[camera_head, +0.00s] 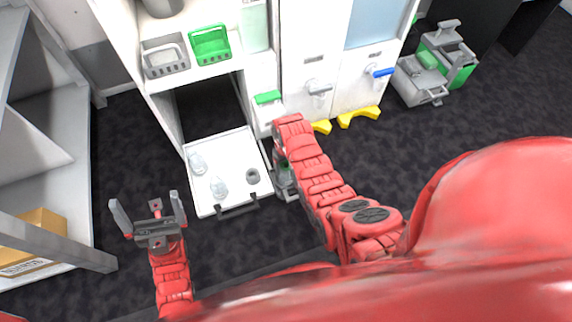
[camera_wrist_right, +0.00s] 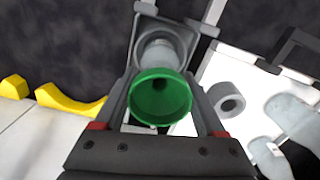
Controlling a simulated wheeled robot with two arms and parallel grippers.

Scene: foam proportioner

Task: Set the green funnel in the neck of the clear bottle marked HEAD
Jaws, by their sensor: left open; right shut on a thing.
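The green funnel (camera_wrist_right: 160,97) is between the fingers of my right gripper (camera_wrist_right: 160,112), which is shut on it; its wide mouth faces the wrist camera. Beyond the funnel, a clear bottle (camera_wrist_right: 158,50) stands in a grey holder (camera_wrist_right: 140,38). The funnel covers part of the bottle, so I cannot tell whether the spout is in its neck. No HEAD marking is readable. In the head view, my right arm reaches to this holder (camera_head: 290,195), beside the pulled-out white tray. My left gripper (camera_head: 149,208) is open and empty at the lower left.
The white tray (camera_head: 232,152) carries two clear bottles (camera_head: 197,163) (camera_head: 219,187) and a grey ring (camera_head: 252,176). Grey and green baskets (camera_head: 165,57) (camera_head: 210,45) sit on the shelf above. Yellow feet (camera_head: 358,116) stick out below the white cabinet. Grey shelving stands at left.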

